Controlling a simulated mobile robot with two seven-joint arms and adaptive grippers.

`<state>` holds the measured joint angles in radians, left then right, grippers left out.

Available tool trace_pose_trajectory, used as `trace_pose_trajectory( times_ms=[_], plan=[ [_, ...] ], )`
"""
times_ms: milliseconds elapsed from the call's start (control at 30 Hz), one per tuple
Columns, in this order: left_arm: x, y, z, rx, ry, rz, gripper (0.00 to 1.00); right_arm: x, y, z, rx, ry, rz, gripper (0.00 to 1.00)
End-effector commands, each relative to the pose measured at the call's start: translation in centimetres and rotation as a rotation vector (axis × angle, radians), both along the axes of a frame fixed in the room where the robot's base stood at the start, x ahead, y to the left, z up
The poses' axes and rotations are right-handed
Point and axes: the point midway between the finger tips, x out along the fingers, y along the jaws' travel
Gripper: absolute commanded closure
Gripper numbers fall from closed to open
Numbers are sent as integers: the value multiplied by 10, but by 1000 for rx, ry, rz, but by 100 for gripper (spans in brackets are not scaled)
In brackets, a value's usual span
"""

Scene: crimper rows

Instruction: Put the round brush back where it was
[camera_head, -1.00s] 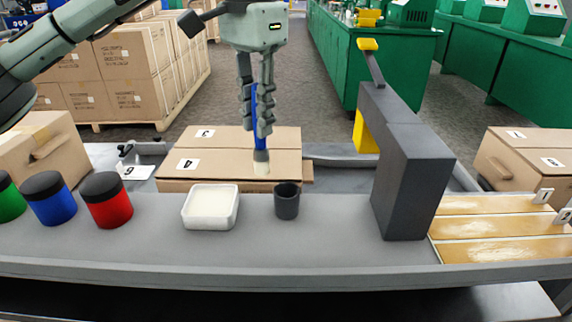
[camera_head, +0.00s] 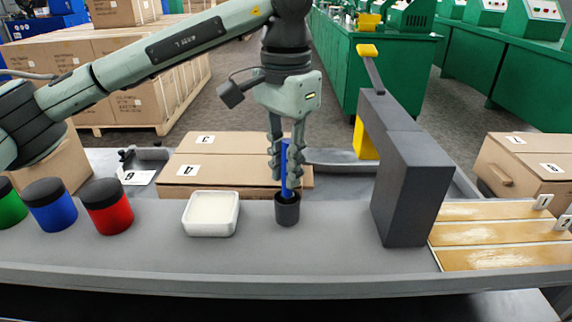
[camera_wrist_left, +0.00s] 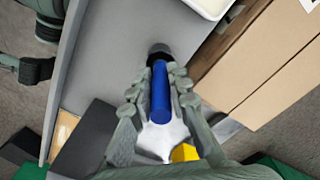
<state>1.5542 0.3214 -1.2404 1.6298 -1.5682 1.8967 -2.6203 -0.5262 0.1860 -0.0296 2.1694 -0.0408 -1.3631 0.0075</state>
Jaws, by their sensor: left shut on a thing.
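The round brush (camera_head: 284,172) has a blue handle and stands upright, with its lower end hidden inside the small dark cup (camera_head: 287,211) on the grey table. My left gripper (camera_head: 284,168) is shut on the brush's handle just above the cup. In the left wrist view the blue handle (camera_wrist_left: 160,92) lies between the fingers, and the dark cup (camera_wrist_left: 159,50) shows at its far end. I cannot tell whether the bristles touch the cup's bottom. My right gripper is not in view.
A white square dish (camera_head: 211,214) stands left of the cup, with red (camera_head: 107,207), blue (camera_head: 50,206) and green jars further left. A dark grey press (camera_head: 412,190) with a yellow handle stands to the right. Cardboard boxes (camera_head: 235,160) lie behind the table.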

Motion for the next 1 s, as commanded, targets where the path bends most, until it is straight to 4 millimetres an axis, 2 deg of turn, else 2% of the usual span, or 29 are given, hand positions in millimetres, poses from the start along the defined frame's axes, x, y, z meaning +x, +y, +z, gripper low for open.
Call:
trace_pose_trajectory(
  times_ms=[100, 133, 267, 667, 767, 1000],
  plan=[
    [0, 0, -2, 0, 0, 0, 100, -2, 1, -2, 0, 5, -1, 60],
    [0, 0, -1, 0, 0, 0, 80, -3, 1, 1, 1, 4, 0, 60],
    [0, 0, -1, 0, 0, 0, 63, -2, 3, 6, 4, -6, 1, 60],
    [0, 0, 5, -1, -1, 0, 62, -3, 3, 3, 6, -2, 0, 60],
    [1, -1, 20, -3, -3, 1, 62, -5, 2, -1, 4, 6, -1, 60],
    [1, -1, 72, -2, -2, 1, 62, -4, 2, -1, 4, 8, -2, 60]
  ],
)
